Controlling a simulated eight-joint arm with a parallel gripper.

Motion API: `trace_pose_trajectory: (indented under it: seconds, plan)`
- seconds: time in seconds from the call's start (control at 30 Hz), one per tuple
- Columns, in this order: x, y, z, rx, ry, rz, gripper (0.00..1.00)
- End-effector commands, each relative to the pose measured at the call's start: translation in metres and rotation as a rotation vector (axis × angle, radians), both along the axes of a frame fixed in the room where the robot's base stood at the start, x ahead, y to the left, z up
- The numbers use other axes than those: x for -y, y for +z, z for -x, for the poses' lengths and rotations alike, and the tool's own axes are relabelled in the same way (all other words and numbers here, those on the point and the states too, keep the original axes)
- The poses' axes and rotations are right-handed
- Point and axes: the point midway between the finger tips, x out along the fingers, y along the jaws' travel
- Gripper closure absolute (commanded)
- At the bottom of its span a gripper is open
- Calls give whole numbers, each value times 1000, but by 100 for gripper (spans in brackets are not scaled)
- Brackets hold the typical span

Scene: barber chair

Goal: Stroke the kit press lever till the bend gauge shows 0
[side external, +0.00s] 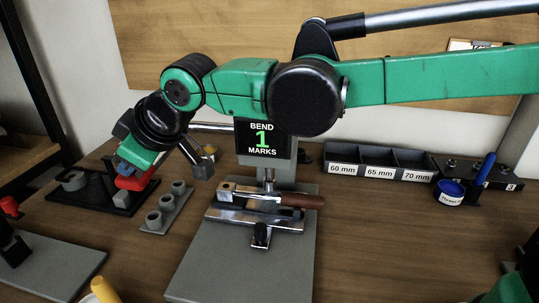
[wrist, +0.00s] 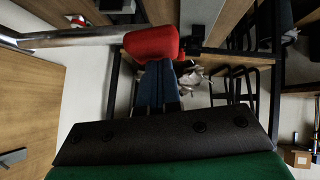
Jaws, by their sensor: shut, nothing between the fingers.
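The bend gauge (side external: 263,139) is a black display reading 1, at the top of the press post. The press (side external: 240,255) stands on a grey base plate; a metal piece with a brown handle (side external: 300,201) lies across its fixture. The metal lever (side external: 222,127) runs left from behind the gauge; its outer end is hidden by my wrist. In the wrist view the lever (wrist: 75,38) ends in a red grip (wrist: 152,43). My gripper (wrist: 160,66) is shut and empty, its fingertips right at the grip; whether they touch cannot be told.
A grey three-bin tray (side external: 378,163) labelled 60, 65 and 70 mm stands right of the press. Beyond it are a blue-lidded tin (side external: 450,190) and a black holder. A grey block with round sockets (side external: 166,206) and a black stand (side external: 95,197) are at left.

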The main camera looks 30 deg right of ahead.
Motion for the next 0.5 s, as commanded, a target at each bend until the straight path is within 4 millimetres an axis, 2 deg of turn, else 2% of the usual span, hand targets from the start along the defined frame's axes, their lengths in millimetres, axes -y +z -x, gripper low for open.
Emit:
trace_pose_trajectory:
  seconds: [0.1,0.2,0.5]
  plan:
    - [-2,-17,2,19,0,20,100]
    - [-2,-25,2,18,-1,19,100]
    - [-1,-29,2,12,-4,20,100]
